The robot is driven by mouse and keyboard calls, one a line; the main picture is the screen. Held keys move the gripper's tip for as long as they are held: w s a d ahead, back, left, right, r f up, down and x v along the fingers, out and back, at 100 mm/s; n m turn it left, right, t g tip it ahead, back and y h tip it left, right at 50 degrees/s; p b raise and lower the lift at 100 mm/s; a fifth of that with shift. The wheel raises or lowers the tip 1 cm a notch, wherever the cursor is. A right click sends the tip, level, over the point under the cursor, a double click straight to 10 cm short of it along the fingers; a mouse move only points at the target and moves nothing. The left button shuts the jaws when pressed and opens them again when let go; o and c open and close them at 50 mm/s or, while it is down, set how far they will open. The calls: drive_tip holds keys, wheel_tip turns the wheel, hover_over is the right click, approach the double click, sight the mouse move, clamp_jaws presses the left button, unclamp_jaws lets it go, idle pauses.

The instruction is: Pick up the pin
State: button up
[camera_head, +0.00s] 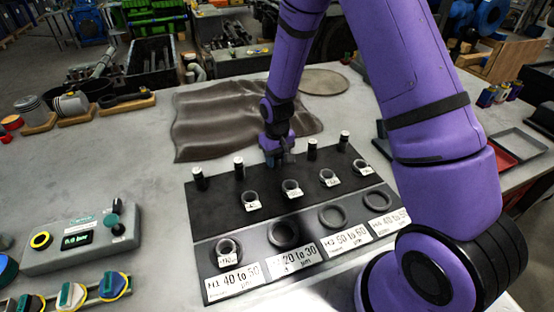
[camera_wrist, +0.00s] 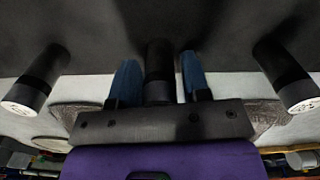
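Black pins with pale ends stand along the back of a black board: two to the left, with one pin (camera_head: 239,167) nearest my gripper, and two to the right, with another pin (camera_head: 312,149) nearest. My gripper (camera_head: 279,160) points down into the gap between these pairs, low over the board. In the wrist view, a dark pin (camera_wrist: 159,72) is between the two blue fingers of my gripper (camera_wrist: 161,78). A narrow gap shows beside the pin, so the fingers look open around it. This middle pin is hidden in the head view.
The black board (camera_head: 215,203) carries several labelled rings (camera_head: 291,187) and printed range labels in front of the pins. A crumpled brown cloth (camera_head: 215,115) lies behind it. A grey control box (camera_head: 82,240) stands at left. A red tray (camera_head: 490,150) lies at right.

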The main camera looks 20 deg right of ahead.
clamp_jaws()
drive_tip(key=shift+r, duration=0.1)
